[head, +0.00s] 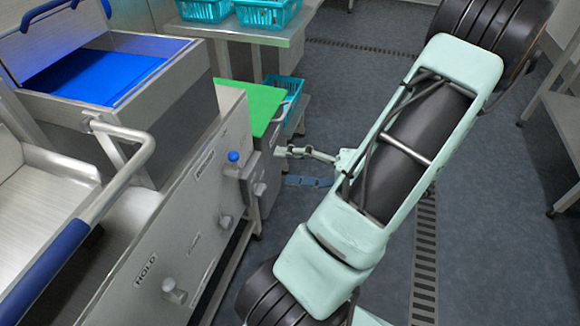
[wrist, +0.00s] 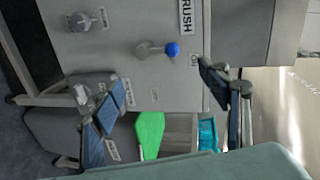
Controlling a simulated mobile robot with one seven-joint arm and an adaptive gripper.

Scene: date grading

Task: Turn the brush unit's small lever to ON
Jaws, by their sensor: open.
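The brush unit's small lever (head: 233,157) has a blue ball on a short grey stalk and sits on the grey front panel (head: 195,205), near a label that seems to read BRUSH. In the wrist view the lever (wrist: 172,49) lies ahead of the fingertips, with its stalk running left from the ball. In the wrist view the blue-padded fingers (wrist: 160,78) are spread wide.
Other grey knobs (head: 175,292) are on the same panel, one by a HOLD label. A bent rail (head: 120,185) stands out at the left. A green board (head: 255,100) and teal baskets (head: 265,14) are behind. The floor (head: 480,200) on the right is clear.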

